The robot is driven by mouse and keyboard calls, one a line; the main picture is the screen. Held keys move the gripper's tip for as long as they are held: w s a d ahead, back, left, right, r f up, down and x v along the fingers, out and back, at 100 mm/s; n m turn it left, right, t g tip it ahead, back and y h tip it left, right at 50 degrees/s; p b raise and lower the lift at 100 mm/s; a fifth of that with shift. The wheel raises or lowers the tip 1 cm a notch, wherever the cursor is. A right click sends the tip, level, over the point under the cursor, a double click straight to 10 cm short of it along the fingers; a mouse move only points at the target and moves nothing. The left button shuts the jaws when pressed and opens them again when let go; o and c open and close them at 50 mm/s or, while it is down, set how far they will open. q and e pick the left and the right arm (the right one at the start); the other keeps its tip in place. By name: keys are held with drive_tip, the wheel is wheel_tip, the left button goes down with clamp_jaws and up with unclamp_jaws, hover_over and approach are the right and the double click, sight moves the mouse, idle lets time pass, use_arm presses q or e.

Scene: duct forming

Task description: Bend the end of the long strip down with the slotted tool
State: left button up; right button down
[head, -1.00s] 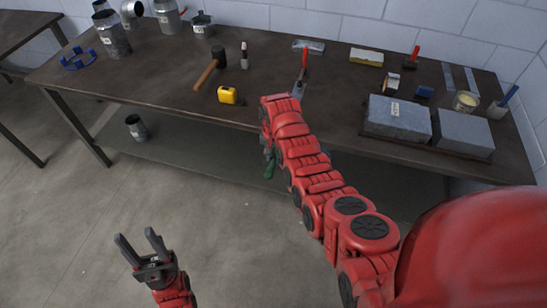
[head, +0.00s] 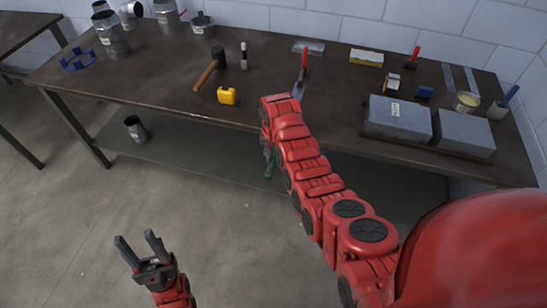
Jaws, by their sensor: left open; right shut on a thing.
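Two narrow grey strips (head: 449,77) lie side by side at the back right of the workbench; I cannot tell which is the long one. My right gripper (head: 268,152) is mostly hidden behind my own red forearm, in front of the bench's front edge. It is shut on a green thing (head: 269,167) that hangs below it; whether this is the slotted tool I cannot tell. My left gripper (head: 142,248) is open and empty above the floor, well away from the bench.
The dark workbench (head: 160,92) carries a mallet (head: 210,68), a yellow tape measure (head: 228,95), a red-handled tool (head: 304,66) and two grey blocks (head: 398,117). Several metal cans (head: 112,36) stand at the left. A small can (head: 136,128) is under the bench. The left front floor is clear.

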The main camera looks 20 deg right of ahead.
drive_tip(key=shift+w+d+b, duration=0.2)
drive_tip(key=shift+w+b, duration=0.1)
drive_tip(key=shift+b, duration=0.35)
drive_tip(key=shift+w+d, duration=0.1)
drive_tip(key=shift+w, duration=0.1)
idle(0.4)
drive_tip(key=shift+b, duration=0.4)
idle(0.4)
drive_tip(key=shift+w+d+b, duration=0.45)
drive_tip(key=shift+w+b, duration=0.25)
drive_tip(key=shift+b, duration=0.7)
idle(0.7)
idle(0.3)
